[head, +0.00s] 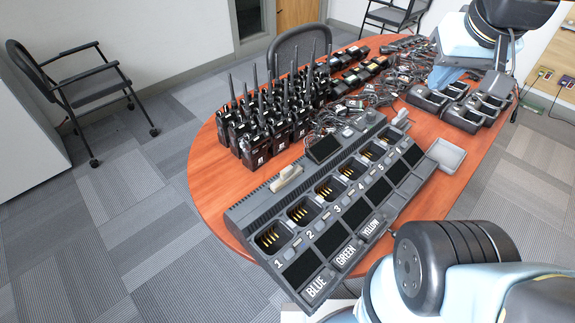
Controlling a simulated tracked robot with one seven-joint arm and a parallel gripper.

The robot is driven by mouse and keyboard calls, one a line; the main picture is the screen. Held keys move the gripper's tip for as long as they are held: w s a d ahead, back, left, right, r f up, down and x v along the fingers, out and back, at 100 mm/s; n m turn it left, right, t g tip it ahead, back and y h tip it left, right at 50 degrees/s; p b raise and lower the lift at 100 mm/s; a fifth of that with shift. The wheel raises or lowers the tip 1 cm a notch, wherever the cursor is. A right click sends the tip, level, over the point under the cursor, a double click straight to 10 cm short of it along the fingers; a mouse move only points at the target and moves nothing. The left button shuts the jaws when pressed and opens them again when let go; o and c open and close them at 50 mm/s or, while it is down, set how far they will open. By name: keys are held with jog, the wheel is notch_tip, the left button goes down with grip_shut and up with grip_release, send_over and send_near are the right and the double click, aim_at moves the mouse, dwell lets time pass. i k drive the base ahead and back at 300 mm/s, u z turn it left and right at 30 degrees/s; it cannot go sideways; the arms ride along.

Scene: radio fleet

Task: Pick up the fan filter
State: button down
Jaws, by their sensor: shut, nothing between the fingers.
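I cannot single out the fan filter with certainty. A small beige block (286,178) lies on the rear ledge of the multi-bay charger (246,212), near its left end, and may be it. A similar pale piece (401,117) sits by the charger's far right end. Parts of my arm show at the lower right and upper right. The end of my arm with its gripper cannot be made out in the head view. Nothing visible is touching the beige block.
Several black radios with antennas (262,130) stand close behind the charger. A grey shallow tray (447,154) lies to its right. Tangled cables and single chargers (466,117) fill the far right of the wooden table (203,165). Chairs (85,88) stand beyond.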

aim_at(289, 174)
jog(key=z, duration=0.05)
jog(key=k, duration=0.5)
jog(key=u, duration=1.25)
jog(key=k, duration=1.15)
jog(key=z, duration=0.3)
jog(key=i, duration=1)
